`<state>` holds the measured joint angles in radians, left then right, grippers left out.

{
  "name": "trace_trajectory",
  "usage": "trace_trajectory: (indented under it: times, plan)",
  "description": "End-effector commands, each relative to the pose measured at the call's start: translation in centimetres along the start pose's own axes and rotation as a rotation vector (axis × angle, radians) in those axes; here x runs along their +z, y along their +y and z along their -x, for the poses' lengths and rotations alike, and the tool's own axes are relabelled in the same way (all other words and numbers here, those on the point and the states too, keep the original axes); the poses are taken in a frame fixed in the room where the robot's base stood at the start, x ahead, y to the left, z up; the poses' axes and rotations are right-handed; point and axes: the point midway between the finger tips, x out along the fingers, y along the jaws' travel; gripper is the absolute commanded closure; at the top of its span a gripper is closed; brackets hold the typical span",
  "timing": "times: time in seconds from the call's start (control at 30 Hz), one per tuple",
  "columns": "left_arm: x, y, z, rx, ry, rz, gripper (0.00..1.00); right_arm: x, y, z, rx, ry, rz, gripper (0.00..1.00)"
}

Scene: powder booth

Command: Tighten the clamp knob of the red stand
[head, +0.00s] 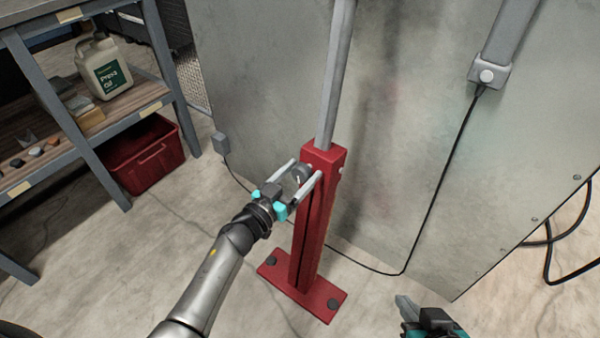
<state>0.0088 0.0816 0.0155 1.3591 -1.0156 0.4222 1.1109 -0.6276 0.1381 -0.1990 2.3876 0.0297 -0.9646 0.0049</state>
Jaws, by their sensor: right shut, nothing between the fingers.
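The red stand (312,230) is upright on the floor, with a flat foot plate and a grey pole (338,80) rising from its top. The dark grey clamp knob (302,174) is on the upper left side of the post. My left gripper (307,166) reaches it from the lower left, open, with one finger on each side of the knob. The gripper partly hides the knob, and I cannot tell whether a finger touches it. My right gripper (403,299) is at the bottom edge, shut and empty, away from the stand.
A grey metal panel (400,130) stands close behind the stand, with a black cable (440,185) running down it to the floor. At left is a shelf (140,92) with an oil jug (103,66); a red bin (145,165) sits beneath. Floor left of the stand is mostly clear.

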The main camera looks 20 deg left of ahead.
Motion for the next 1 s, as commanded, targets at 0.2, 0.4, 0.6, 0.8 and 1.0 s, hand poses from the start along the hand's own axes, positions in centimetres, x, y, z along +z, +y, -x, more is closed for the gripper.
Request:
trace_trajectory:
  times: [0.2, 0.4, 0.6, 0.8, 1.0]
  plan:
    - [0.01, 0.00, 0.02, 0.000, 0.000, 0.000, 0.52, 0.01, 0.02, -0.01, 0.001, 0.000, 0.000, 1.00]
    - [0.02, 0.01, 0.03, 0.000, 0.000, 0.000, 0.74, 0.01, 0.03, -0.01, 0.001, -0.001, 0.000, 1.00]
    - [0.03, 0.02, 0.04, 0.001, 0.000, 0.000, 0.97, 0.02, 0.03, -0.01, 0.001, -0.001, 0.000, 1.00]
    - [0.03, 0.02, 0.04, 0.003, -0.001, -0.012, 0.97, 0.07, 0.04, 0.03, 0.001, -0.005, 0.000, 1.00]
    - [0.00, -0.04, 0.06, 0.013, -0.002, -0.079, 0.97, 0.49, 0.17, 0.23, 0.005, -0.035, 0.001, 1.00]
